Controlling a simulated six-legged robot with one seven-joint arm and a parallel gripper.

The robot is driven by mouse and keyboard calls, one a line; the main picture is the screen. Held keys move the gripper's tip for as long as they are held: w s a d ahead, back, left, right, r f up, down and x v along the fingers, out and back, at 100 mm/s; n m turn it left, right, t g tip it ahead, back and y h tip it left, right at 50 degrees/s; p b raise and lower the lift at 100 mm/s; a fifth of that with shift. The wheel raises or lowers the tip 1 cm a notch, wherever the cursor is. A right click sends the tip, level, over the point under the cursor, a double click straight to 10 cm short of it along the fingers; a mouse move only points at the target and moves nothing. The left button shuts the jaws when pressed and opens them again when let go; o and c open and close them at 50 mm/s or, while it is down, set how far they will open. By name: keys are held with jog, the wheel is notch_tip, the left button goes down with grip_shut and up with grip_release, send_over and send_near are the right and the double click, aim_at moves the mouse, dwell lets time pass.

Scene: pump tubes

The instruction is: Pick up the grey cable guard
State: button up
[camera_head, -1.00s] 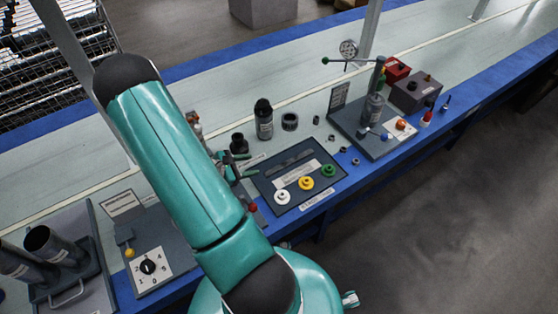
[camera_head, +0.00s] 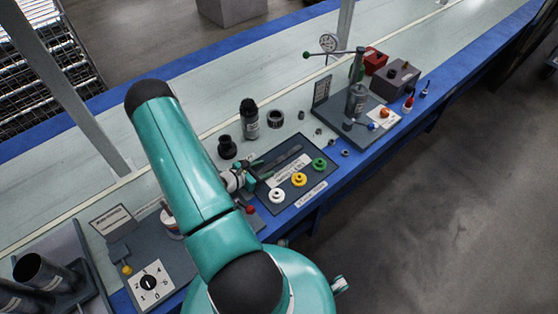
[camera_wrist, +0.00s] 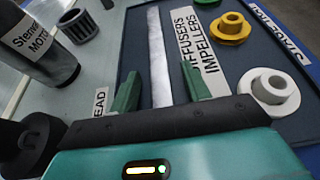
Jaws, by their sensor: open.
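A long, thin grey strip, which looks like the cable guard (camera_wrist: 159,55), lies on the dark tray (camera_wrist: 238,62) in the wrist view. It also shows as a narrow grey bar (camera_head: 287,156) on the tray in the head view. My gripper (camera_wrist: 160,88) is open, with its two green fingers on either side of the strip's near end in the picture. I cannot tell how high the fingers are above it. The strip's near end is hidden behind the gripper body. In the head view my gripper (camera_head: 247,174) is at the tray's left edge.
White (camera_head: 277,196), yellow (camera_head: 299,180) and green (camera_head: 320,164) impellers sit along the tray's front. A dark bottle (camera_head: 249,118), a black fitting (camera_head: 227,147) and a ridged ring (camera_head: 275,119) stand behind it. A press stand (camera_head: 357,112) is to the right.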

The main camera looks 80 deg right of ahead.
grip_shut()
jog(key=shift+r, duration=0.1)
dwell(0.3)
